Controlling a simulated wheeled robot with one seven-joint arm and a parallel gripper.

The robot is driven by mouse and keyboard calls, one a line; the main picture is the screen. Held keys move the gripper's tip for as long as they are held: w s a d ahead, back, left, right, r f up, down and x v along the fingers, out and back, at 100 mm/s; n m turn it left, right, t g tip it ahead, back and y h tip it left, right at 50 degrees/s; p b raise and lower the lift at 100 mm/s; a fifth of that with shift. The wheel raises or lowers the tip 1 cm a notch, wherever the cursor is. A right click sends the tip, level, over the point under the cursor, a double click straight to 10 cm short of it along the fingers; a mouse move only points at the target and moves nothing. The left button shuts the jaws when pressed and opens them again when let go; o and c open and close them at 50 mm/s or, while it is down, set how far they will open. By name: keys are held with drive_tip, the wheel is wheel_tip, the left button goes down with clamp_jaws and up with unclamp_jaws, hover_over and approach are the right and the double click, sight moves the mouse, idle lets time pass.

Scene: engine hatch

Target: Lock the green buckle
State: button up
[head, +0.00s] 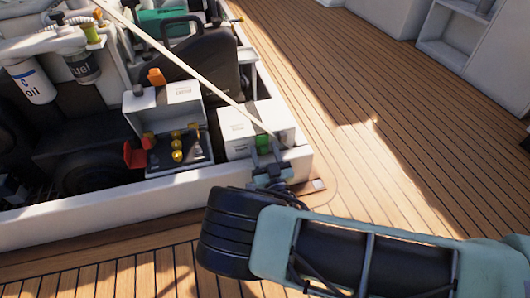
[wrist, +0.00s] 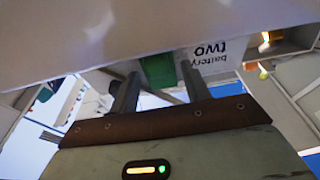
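The green buckle (head: 263,143) is on the front side of a white battery box (head: 236,128) at the corner of the engine hatch. In the wrist view the green buckle (wrist: 157,70) shows beyond my fingertips, beside the label "battery two" (wrist: 207,50). My gripper (head: 267,154) is just in front of the buckle in the head view. In the wrist view my gripper (wrist: 159,76) has its two fingers apart, with the buckle seen between them and nothing held. I cannot tell whether the fingers touch the buckle. Its latch details are too small to see.
A pale hatch wall (wrist: 80,35) fills the upper wrist view close to the fingers. An open-lidded box with yellow knobs (head: 178,150) and orange buckles stands left of the battery box. A thin pole (head: 180,62) slants across the hatch. Wooden deck (head: 390,120) to the right is clear.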

drive_tip(key=p+v, duration=0.6)
drive_tip(key=v, duration=0.6)
idle(0.4)
